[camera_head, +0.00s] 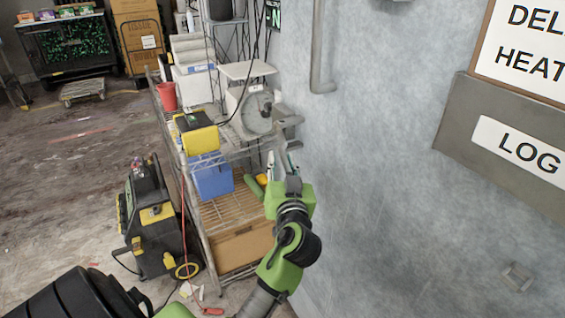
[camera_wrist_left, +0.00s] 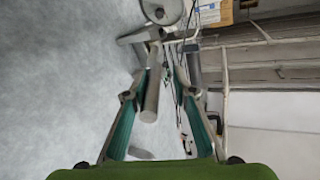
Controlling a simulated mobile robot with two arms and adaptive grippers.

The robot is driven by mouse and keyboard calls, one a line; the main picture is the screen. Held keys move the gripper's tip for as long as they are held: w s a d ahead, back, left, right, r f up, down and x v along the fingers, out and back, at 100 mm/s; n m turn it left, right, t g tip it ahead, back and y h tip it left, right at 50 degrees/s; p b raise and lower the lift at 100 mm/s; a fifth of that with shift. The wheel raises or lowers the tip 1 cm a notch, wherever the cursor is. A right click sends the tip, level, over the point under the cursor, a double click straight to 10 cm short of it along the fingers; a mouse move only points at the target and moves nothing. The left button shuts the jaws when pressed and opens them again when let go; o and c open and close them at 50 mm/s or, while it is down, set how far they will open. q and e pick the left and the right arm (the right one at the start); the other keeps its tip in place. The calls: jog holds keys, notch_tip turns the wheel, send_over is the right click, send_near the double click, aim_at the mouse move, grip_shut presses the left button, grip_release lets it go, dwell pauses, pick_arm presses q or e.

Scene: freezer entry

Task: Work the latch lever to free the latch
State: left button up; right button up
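The latch lever is a grey metal handle (camera_wrist_left: 152,92) hanging from a metal latch bracket (camera_wrist_left: 140,36) in the left wrist view. In the head view the latch hardware (camera_head: 288,115) juts from the pale wall, just beyond my left gripper (camera_head: 281,160). In the left wrist view my left gripper (camera_wrist_left: 164,78) is open, with green-padded fingers on both sides of the lever. The lever lies closer to the left-hand finger in the picture; I cannot tell whether they touch. In the head view the lever's lower part is hidden by the gripper. My right gripper is not in view.
A wire shelf rack (camera_head: 228,208) stands close on the left, holding a dial scale (camera_head: 252,110), a blue bin (camera_head: 211,177) and a red cup (camera_head: 167,96). A black and yellow machine (camera_head: 152,222) is on the floor. The wall (camera_head: 385,140) bounds the right side.

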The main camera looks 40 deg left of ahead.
pick_arm(q)
jog(key=shift+w, duration=0.1)
jog(key=v, duration=0.7)
jog(key=shift+s, duration=0.2)
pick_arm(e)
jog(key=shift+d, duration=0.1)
pick_arm(q)
jog(key=shift+d, duration=0.2)
